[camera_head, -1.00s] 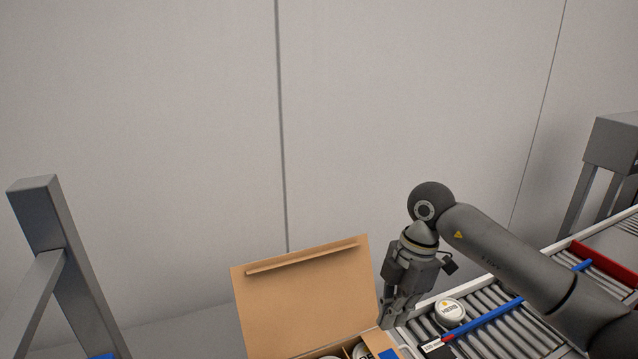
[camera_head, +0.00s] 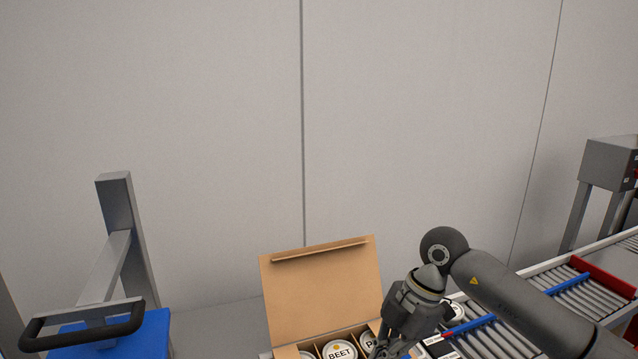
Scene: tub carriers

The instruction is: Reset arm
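My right arm comes in from the right in the head view. Its gripper (camera_head: 385,347) points down over the right side of an open cardboard box. Its fingers are cut by the bottom edge and overlap the tubs, so I cannot tell whether they are open or shut. The cardboard box (camera_head: 322,290) stands at the bottom middle with its lid raised. Round white-lidded tubs sit in its compartments, one of them a tub marked BEET (camera_head: 340,350). My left gripper is not in view.
A roller conveyor (camera_head: 572,299) with blue and red bars runs along the right. A white tub (camera_head: 456,311) lies on it, partly behind my arm. A blue-topped cart with a black handle (camera_head: 85,328) stands at the lower left. A grey wall is behind.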

